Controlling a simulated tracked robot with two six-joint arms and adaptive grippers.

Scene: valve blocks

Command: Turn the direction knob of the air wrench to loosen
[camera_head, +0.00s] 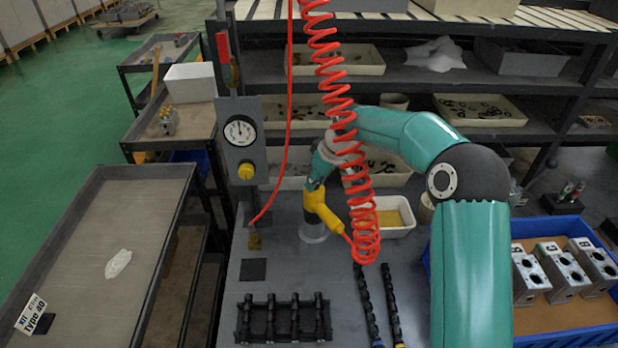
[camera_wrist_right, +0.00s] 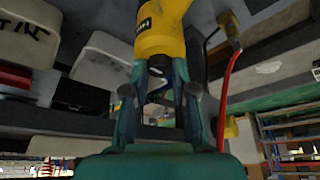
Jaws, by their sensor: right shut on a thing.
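The yellow air wrench (camera_head: 318,205) is at the back middle of the grey bench, below the gauge post's right side. It also fills the top middle of the right wrist view (camera_wrist_right: 160,30). My right gripper (camera_head: 318,184) is shut on its upper end; in the wrist view both teal fingers (camera_wrist_right: 158,72) close on the dark part below the yellow body. The direction knob cannot be made out clearly between the fingers. My left gripper is in neither view.
A red coiled hose (camera_head: 345,130) hangs in front of my right arm. A gauge post (camera_head: 240,140) stands left. A dark rack (camera_head: 283,318) and two dark shafts (camera_head: 367,305) lie in front. A blue crate (camera_head: 565,335) with valve blocks (camera_head: 563,268) stands right.

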